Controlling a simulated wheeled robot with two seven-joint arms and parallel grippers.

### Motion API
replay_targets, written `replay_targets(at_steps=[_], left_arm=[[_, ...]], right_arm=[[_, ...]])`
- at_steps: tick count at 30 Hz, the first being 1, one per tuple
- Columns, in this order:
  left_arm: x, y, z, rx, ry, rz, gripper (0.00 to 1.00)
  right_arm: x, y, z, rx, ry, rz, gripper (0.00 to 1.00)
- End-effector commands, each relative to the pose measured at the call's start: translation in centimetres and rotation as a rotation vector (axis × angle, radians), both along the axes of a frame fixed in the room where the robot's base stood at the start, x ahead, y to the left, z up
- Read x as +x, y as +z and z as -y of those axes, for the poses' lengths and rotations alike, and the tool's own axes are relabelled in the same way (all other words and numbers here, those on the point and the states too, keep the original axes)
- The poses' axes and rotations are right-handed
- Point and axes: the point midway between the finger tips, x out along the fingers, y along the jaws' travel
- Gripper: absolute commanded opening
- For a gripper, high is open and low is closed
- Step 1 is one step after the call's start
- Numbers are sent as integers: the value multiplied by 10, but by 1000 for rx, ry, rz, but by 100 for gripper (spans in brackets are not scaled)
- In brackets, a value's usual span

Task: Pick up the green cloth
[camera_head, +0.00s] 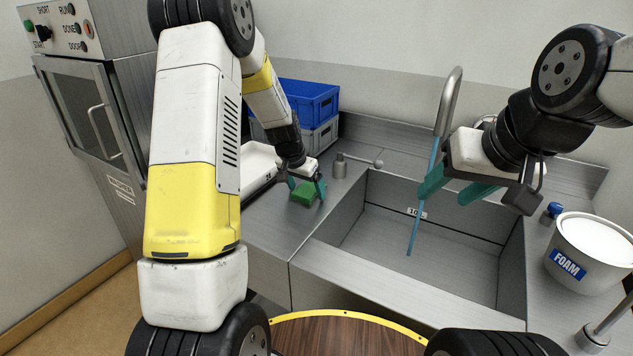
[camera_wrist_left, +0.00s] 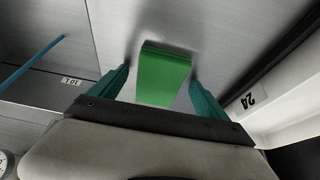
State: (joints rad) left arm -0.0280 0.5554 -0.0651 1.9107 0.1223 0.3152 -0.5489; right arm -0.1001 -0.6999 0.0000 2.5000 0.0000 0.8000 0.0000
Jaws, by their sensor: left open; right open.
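The green cloth (camera_head: 305,192) is a small folded block on the steel counter, left of the sink. In the left wrist view the green cloth (camera_wrist_left: 164,74) lies between two teal fingers. My left gripper (camera_head: 307,187) is open around the cloth, one finger on each side; it also shows in the left wrist view (camera_wrist_left: 160,90). Whether the fingers touch the cloth is not clear, but gaps show on both sides in the wrist view. My right gripper (camera_head: 456,188) is open and empty above the sink.
A foam bucket (camera_head: 592,255) stands at the right. Blue and grey crates (camera_head: 305,97) stand behind, and a white tray (camera_wrist_left: 292,118) is near the left gripper.

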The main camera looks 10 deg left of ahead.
Motion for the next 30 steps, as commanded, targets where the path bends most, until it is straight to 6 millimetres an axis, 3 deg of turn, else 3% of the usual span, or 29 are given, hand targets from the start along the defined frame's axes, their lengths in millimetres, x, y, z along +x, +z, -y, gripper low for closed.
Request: replay_targets(at_steps=[2, 12, 23, 30], left_arm=[[0, 0, 0, 0, 0, 0, 85], [0, 0, 0, 0, 0, 0, 22], [0, 6, 0, 0, -1, 0, 22], [1, 34, 0, 0, -1, 3, 22]], right_arm=[[0, 0, 0, 0, 0, 0, 53], [0, 0, 0, 0, 0, 0, 53], [0, 0, 0, 0, 0, 0, 53], [0, 0, 0, 0, 0, 0, 53]])
